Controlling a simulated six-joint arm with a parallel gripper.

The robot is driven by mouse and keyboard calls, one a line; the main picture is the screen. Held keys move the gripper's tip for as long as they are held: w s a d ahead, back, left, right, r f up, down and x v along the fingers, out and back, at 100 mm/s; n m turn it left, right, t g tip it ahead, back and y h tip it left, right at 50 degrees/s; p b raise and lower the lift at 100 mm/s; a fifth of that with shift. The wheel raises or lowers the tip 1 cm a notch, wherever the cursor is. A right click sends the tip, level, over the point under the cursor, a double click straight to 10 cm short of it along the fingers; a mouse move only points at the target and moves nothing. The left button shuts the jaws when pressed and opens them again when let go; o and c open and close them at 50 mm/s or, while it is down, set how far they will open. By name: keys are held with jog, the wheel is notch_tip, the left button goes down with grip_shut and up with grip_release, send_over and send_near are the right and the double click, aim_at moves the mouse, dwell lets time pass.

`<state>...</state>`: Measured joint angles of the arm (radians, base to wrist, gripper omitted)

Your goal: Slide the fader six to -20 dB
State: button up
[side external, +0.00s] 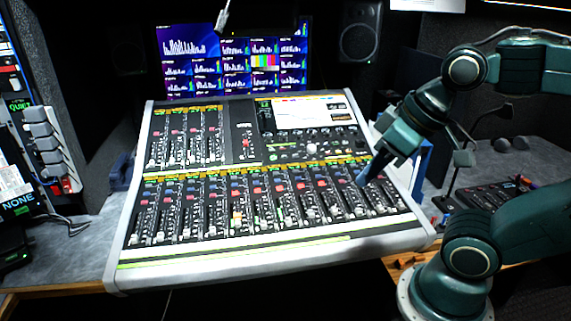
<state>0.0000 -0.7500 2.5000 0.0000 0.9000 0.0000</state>
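The mixing console (300,246) lies tilted on the desk, with a silver frame and green and yellow strips. Its lower bank of faders (235,215) runs across the front, with small pale caps at differing heights. The channel numbers and dB marks are too small to read, so I cannot tell for sure which is fader six or where its cap stands. My gripper (364,178) points down and left over the right end of the lower bank, near the upper part of the strips. Its fingers overlap from this side, and I cannot see whether they touch the panel. No held thing shows.
An upper left fader bank (190,140) and a console screen (310,112) sit behind the lower bank. A gooseneck microphone (223,20) hangs above. A monitor wall (235,60) and a speaker (360,35) stand behind. A black control panel (495,195) lies right of the console.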

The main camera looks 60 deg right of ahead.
jog(key=shift+c, duration=1.2)
jog(key=shift+w+r, duration=0.15)
jog(key=shift+w, duration=0.3)
jog(key=shift+c, duration=0.2)
jog(key=w+d+f+m+g, duration=0.2)
jog(key=w+m+g, duration=0.15)
jog(key=w, duration=1.05)
jog(key=w+d+f+m+g, duration=0.2)
jog(key=w+f+m, duration=0.3)
jog(key=w+f, duration=0.8)
jog(key=shift+w+d, duration=0.45)
jog(key=shift+f+m, duration=0.1)
jog(key=shift+m, duration=0.15)
